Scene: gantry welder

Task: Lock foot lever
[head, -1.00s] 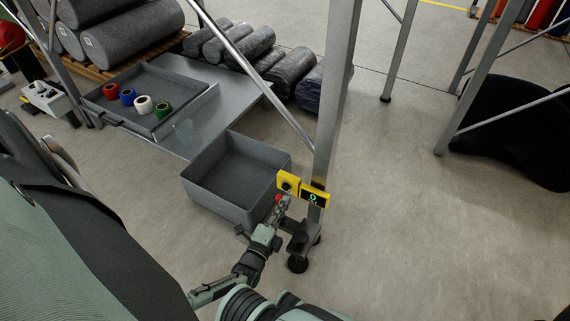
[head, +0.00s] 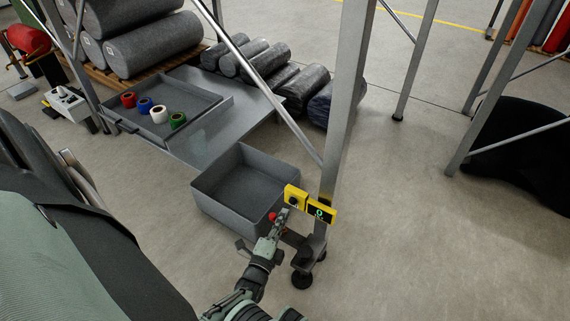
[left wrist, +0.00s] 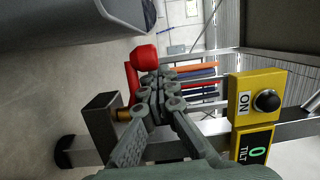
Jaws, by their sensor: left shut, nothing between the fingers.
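The foot lever, with its red knob (head: 272,216), sits low on the metal post beside the yellow boxes. In the left wrist view the red knob (left wrist: 145,57) and red arm stand just beyond and left of my fingertips. My left gripper (head: 283,215) is shut and empty, close beside the knob. Its fingers also show in the left wrist view (left wrist: 158,88); whether they touch the lever I cannot tell. The lever's lower part is partly hidden behind the fingers. My right gripper is not in view.
A yellow ON button box (head: 295,197) and yellow TILT display (head: 321,212) are on the post (head: 345,110) close to my gripper. A grey bin (head: 225,212) stands left of it. A tray (head: 205,108) holds coloured rolls.

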